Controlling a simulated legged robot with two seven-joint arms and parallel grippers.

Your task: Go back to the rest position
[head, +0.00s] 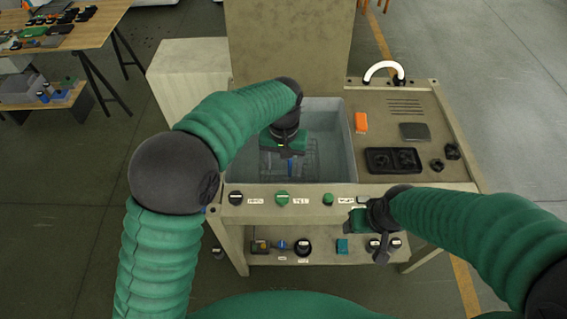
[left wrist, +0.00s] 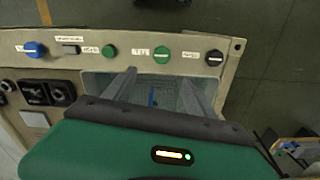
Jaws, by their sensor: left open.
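My left gripper (head: 284,152) is over the grey basin (head: 335,105) of the machine, pointing down into it. In the left wrist view its two fingers (left wrist: 158,95) stand apart with nothing held between them. A small blue part (head: 290,168) is below it in the basin, on or beside a clear piece; it also shows between the fingers in the left wrist view (left wrist: 152,97). My right gripper (head: 372,220) is in front of the right part of the front panel. Its fingers are too unclear to judge.
The front panel carries a black knob (head: 236,198), a green knob (head: 282,198) and a green button (head: 328,199). An orange item (head: 361,122) and a black tray (head: 393,161) lie on the right worktop. A lower shelf (head: 325,259) holds small parts. A wooden table (head: 88,32) stands far left.

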